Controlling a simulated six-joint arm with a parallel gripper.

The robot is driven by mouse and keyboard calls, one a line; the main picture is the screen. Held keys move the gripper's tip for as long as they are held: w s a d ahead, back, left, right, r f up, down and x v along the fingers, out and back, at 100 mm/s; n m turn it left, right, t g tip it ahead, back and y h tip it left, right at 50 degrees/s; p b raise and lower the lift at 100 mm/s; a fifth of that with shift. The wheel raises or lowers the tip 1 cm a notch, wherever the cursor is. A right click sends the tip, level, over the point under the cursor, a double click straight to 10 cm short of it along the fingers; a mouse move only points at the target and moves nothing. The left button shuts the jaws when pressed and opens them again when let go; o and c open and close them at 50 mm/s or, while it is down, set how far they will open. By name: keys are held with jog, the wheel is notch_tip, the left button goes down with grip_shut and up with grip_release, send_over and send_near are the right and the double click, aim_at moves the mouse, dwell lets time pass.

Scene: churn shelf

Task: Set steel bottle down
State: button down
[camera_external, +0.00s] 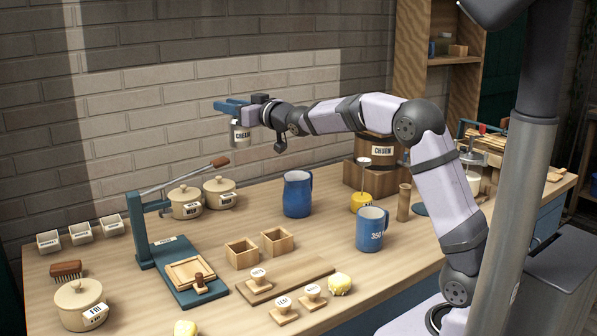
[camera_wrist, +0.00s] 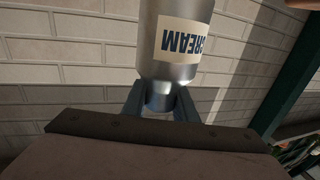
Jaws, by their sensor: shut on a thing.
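The steel bottle (camera_external: 240,133) has a white label that reads "CREAM". My gripper (camera_external: 232,106) is shut on the bottle near its neck and holds it high above the table, in front of the brick wall. In the wrist view the bottle (camera_wrist: 178,45) fills the upper middle, its label upside down in the picture. The two fingers of my gripper (camera_wrist: 158,104) stand on either side of the bottle's narrow neck. The bottle hangs clear of the things below it in the external view.
Below stand two lidded cream pots (camera_external: 186,202), a blue jug (camera_external: 297,194) and a green press (camera_external: 180,262) with a raised lever. A blue mug (camera_external: 371,229), small wooden boxes (camera_external: 242,254) and stamps (camera_external: 284,308) crowd the front. Bare wood (camera_external: 120,262) shows left of the press.

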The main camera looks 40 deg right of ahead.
jog(key=s+a+r+n+g+y+p, duration=0.1)
jog(key=s+a+r+y, duration=0.1)
jog(key=s+a, duration=0.5)
jog(key=s+a+r+n+y+p, duration=0.15)
jog(key=s+a, duration=0.25)
jog(key=a, duration=0.6)
jog(key=s+a+r+p, duration=0.1)
jog(key=s+a+p, duration=0.1)
jog(key=s+a, duration=0.35)
jog(key=s+a+p, duration=0.1)
jog(key=s+a, duration=0.2)
jog(key=s, duration=0.5)
jog(key=s+d+f+h+p, duration=0.1)
jog(key=s+d+f+p, duration=0.1)
jog(key=s, duration=0.5)
jog(key=s+d+f+p, duration=0.1)
jog(key=s+f, duration=0.1)
jog(key=s, duration=0.5)
notch_tip(320, 180, down, 19)
jog(key=m, duration=0.1)
jog(key=shift+w, duration=0.2)
jog(key=shift+f, duration=0.15)
jog(key=shift+f, duration=1.95)
